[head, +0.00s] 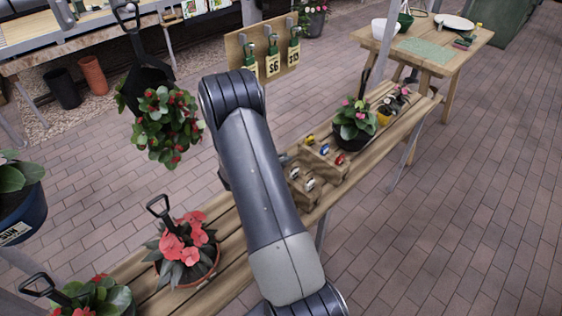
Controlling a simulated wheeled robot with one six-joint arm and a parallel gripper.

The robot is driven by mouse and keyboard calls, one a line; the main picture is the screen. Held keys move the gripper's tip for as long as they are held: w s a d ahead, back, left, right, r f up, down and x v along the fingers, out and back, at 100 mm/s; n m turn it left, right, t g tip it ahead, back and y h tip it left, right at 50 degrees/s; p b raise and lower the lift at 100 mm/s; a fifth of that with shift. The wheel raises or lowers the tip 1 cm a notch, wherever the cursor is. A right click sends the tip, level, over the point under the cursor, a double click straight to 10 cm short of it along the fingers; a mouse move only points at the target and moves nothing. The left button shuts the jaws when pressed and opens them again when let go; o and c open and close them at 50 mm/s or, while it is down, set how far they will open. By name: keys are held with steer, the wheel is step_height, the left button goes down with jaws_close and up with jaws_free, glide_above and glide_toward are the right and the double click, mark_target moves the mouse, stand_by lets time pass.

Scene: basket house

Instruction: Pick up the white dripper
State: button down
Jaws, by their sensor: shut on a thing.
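Two small white pieces, which look like white drippers, lie in the front part of a wooden tray with compartments (335,180) on the slatted bench. One white dripper (309,184) is near the tray's front, and another (295,173) is just behind it to the left. My arm crosses the middle of the view and bends down behind its own upper link. My gripper is hidden behind that link, so its jaws and anything in them do not show.
Yellow, blue and red pieces lie in the tray's other compartments. A pink-flowered pot (352,127) stands behind the tray. A red-leaved plant (186,250) stands on the bench to the left. A hanging red-flowered plant (165,125) is left of my arm. A tag board (262,50) stands behind.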

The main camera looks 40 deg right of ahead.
step_height(320, 180, up, 10)
steer(key=shift+f, duration=0.15)
stand_by(0.3)
stand_by(1.0)
